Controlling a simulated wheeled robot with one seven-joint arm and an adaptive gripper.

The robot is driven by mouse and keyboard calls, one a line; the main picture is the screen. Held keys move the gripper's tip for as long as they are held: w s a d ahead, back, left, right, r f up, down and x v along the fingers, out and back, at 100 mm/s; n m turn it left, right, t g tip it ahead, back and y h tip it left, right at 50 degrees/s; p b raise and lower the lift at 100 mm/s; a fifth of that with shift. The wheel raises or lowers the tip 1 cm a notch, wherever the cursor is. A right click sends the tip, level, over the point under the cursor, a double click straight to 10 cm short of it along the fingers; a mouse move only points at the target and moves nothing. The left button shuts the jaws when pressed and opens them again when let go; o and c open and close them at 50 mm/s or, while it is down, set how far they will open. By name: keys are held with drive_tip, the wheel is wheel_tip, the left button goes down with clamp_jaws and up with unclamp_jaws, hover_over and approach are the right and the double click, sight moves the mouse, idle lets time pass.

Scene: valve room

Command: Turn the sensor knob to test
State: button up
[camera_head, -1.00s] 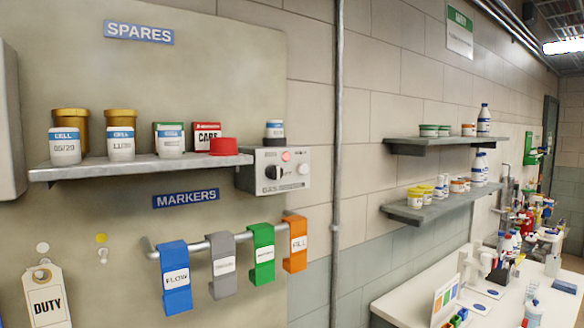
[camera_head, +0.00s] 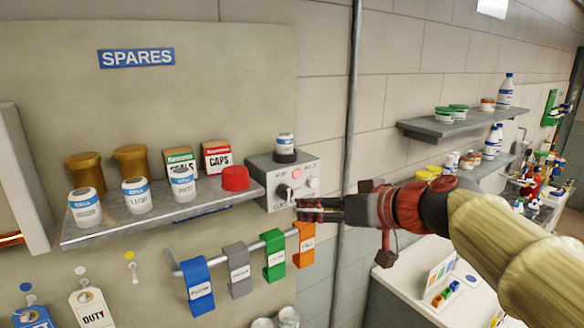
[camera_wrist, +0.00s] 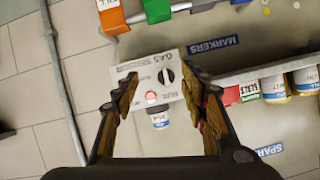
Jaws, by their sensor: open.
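The grey gas sensor box (camera_head: 262,176) is on the wall at the right end of the spares shelf. Its black knob (camera_head: 285,192) sits on the front face, below and left of a lit red lamp (camera_head: 297,173). My gripper (camera_head: 302,209) is in front of the box's lower part, just right of and below the knob, and hides some of the lettering. In the wrist view my open gripper (camera_wrist: 161,82) has its fingers on either side of the box face, with the knob (camera_wrist: 166,77) between them, apart from both. The knob's setting is too small to read.
The spares shelf (camera_head: 160,220) holds jars, boxes and a red cap (camera_head: 235,178) close left of the sensor box. A jar (camera_head: 285,143) stands on the box. Coloured tags, including an orange one (camera_head: 305,240), hang below. A vertical pipe (camera_head: 350,120) runs to the right.

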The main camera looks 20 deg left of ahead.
sight(289, 194)
drive_tip(key=shift+y, duration=0.3)
drive_tip(key=w+a, duration=0.1)
drive_tip(key=a, duration=0.1)
drive_tip(key=w+a+p, duration=0.1)
drive_tip(key=w+a, duration=0.1)
drive_tip(key=a, duration=0.1)
drive_tip(key=w+a+p, duration=0.1)
drive_tip(key=w+a, duration=0.1)
drive_tip(key=shift+w+a+f, duration=0.2)
drive_tip(key=shift+a+f, duration=0.05)
drive_tip(key=shift+c, duration=0.4)
clamp_jaws()
